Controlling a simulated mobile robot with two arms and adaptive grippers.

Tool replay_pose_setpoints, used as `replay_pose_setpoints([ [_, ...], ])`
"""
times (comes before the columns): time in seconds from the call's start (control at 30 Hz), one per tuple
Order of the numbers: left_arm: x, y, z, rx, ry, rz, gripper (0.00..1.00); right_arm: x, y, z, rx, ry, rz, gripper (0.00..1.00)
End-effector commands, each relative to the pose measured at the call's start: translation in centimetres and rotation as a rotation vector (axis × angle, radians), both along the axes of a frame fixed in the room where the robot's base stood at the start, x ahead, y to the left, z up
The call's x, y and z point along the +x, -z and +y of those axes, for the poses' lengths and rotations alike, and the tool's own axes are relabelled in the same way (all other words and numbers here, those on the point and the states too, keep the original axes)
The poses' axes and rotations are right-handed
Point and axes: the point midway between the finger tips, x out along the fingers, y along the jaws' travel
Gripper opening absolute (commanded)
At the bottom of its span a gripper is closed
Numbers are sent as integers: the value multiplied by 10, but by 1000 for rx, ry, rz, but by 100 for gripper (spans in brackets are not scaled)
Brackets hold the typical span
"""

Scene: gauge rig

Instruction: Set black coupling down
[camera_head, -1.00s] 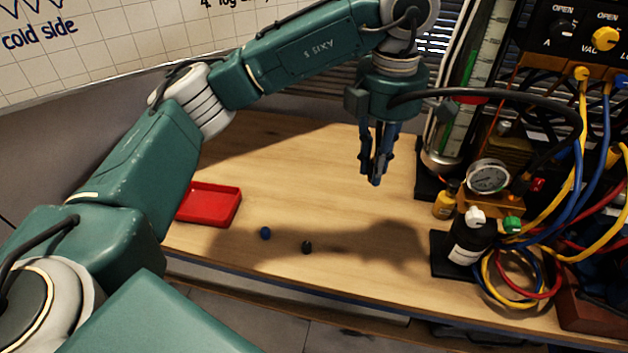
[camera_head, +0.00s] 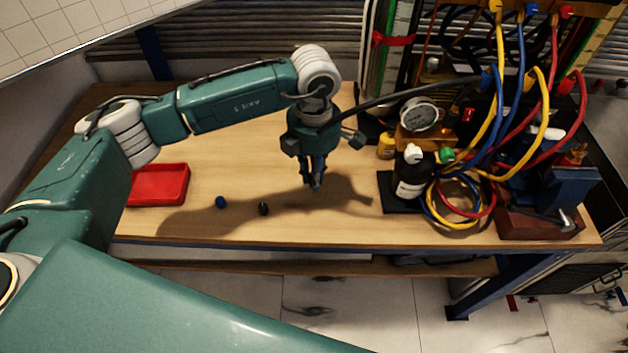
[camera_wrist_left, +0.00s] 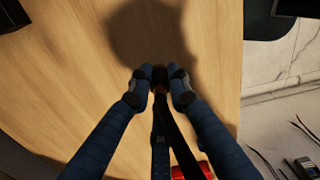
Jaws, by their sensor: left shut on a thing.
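My left gripper (camera_head: 315,186) is above the wooden table, pointing down, between the small pieces and the black bottle. In the left wrist view its fingertips (camera_wrist_left: 160,88) are shut on the black coupling (camera_wrist_left: 159,74), a small dark piece with a brownish part below it. In the head view the fingers mostly hide it. The table beneath the fingertips is bare, with the gripper's shadow on it; the exact gap is hard to tell. My right gripper is not in view.
A small black piece (camera_head: 263,208) and a blue piece (camera_head: 221,202) lie left of the gripper. A red tray (camera_head: 160,186) is further left. A black bottle (camera_head: 411,178), a gauge (camera_head: 419,114) and coiled hoses (camera_head: 459,205) crowd the right. The table's front edge is close.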

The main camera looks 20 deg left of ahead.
Motion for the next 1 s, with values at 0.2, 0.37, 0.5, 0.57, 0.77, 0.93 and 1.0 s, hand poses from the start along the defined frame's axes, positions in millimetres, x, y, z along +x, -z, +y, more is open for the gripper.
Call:
replay_pose_setpoints([
  [0.2,-1,28,0,0,1,2,0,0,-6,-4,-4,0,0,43],
  [0.37,0,29,0,0,1,0,0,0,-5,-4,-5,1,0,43],
  [0.5,0,32,0,0,1,1,0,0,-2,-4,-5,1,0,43],
  [0.57,0,32,0,0,1,1,21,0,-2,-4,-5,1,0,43],
  [0.77,0,31,0,0,0,1,36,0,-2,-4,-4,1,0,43],
  [0.93,0,30,0,0,0,1,36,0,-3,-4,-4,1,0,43],
  [1.0,0,26,0,0,0,1,36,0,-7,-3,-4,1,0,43],
])
